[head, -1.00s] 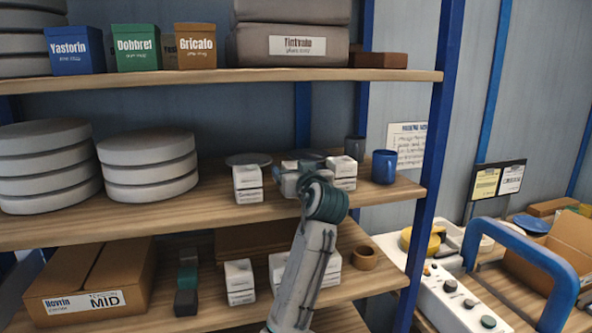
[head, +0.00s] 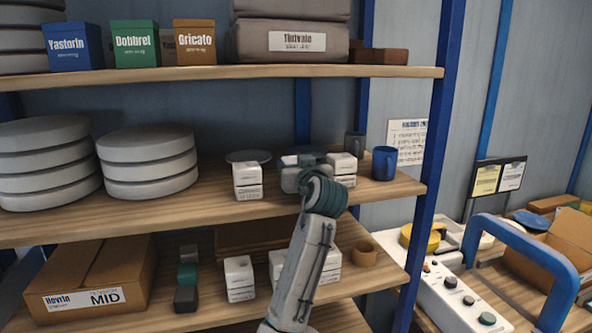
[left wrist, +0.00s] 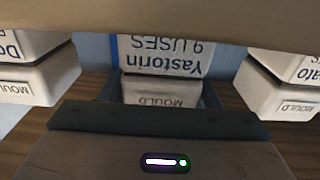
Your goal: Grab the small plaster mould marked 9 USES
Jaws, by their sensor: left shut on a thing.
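The small plaster mould marked Yastorin 9 USES (left wrist: 165,58) is white. In the left wrist view it stands between the dark fingers of my left gripper (left wrist: 158,88), its lettering upside down. My left gripper is shut on it. In the head view my left gripper (head: 300,173) reaches to the middle shelf, and its wrist hides most of the mould. I cannot tell whether the mould still touches the shelf. My right gripper is not in view.
Similar white moulds stand close on the left (head: 247,180) and right (head: 343,167). A blue mug (head: 384,164) and grey mug (head: 355,146) are further right. Thick grey discs (head: 148,165) are stacked left. The upper shelf (head: 250,76) runs above, and a blue post (head: 436,130) stands right.

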